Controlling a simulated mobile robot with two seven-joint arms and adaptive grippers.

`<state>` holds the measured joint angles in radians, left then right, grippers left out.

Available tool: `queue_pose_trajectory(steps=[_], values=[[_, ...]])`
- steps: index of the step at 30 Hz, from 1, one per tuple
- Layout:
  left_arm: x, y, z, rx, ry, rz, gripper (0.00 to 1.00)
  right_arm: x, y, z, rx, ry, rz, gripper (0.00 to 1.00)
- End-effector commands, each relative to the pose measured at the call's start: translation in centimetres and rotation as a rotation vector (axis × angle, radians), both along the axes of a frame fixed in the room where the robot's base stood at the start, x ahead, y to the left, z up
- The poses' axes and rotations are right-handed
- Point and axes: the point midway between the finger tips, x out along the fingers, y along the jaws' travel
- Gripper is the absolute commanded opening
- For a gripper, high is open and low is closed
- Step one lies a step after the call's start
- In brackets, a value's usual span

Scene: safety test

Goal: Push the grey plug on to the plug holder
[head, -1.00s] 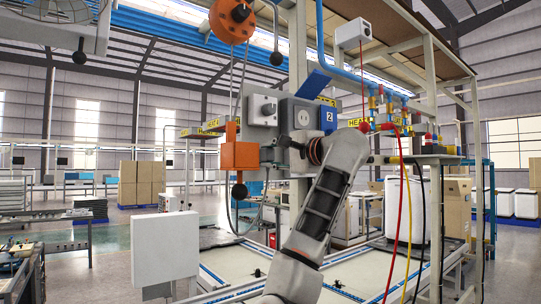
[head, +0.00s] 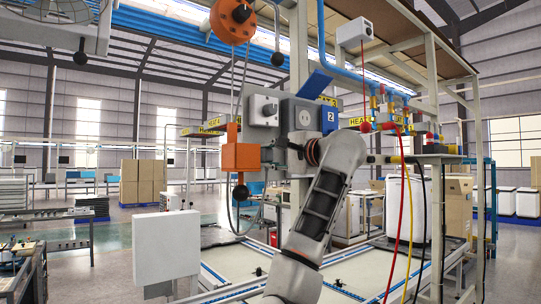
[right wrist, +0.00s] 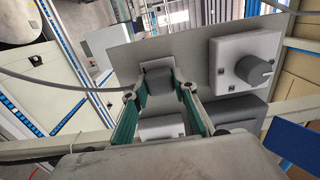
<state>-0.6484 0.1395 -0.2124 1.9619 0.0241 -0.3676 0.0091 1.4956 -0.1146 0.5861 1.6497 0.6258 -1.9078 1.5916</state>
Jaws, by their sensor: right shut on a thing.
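The grey plug (right wrist: 160,84) sits between the fingertips of my right gripper (right wrist: 158,92) in the right wrist view. The fingers, with green inner sides, are shut on it. A paler grey block, which looks like the plug holder (right wrist: 155,67), is right against the plug on the grey panel. I cannot tell how far the plug is seated. In the head view my right gripper (head: 287,144) is at the lower part of the panel, and its wrist hides part of the area. My left gripper is not in view.
A grey box with a round knob (right wrist: 243,64) is beside the plug on the panel. A grey cable (right wrist: 80,87) runs in from the left. In the head view an orange box (head: 240,157) hangs left of the gripper, and red and yellow hoses hang at right.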

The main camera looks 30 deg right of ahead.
Motion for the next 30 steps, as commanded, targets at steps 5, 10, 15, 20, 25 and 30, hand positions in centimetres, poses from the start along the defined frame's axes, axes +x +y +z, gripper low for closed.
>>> queue_pose_trajectory(steps=[5,10,15,20,25,30], values=[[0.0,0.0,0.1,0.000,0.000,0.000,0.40,0.1,0.0,0.0,0.000,0.000,0.000,0.46],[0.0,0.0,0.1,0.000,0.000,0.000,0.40,0.1,0.0,0.0,0.000,0.000,0.000,0.46],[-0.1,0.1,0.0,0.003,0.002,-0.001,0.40,0.0,0.0,0.0,0.000,0.000,0.000,0.46],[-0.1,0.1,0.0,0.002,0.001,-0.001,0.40,-1.2,-0.1,0.2,0.001,-0.003,0.000,0.46],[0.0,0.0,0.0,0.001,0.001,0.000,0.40,-4.3,-0.3,0.3,0.001,-0.006,0.001,0.46],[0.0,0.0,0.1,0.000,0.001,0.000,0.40,-7.7,-0.5,0.3,0.003,-0.007,0.001,0.46]])
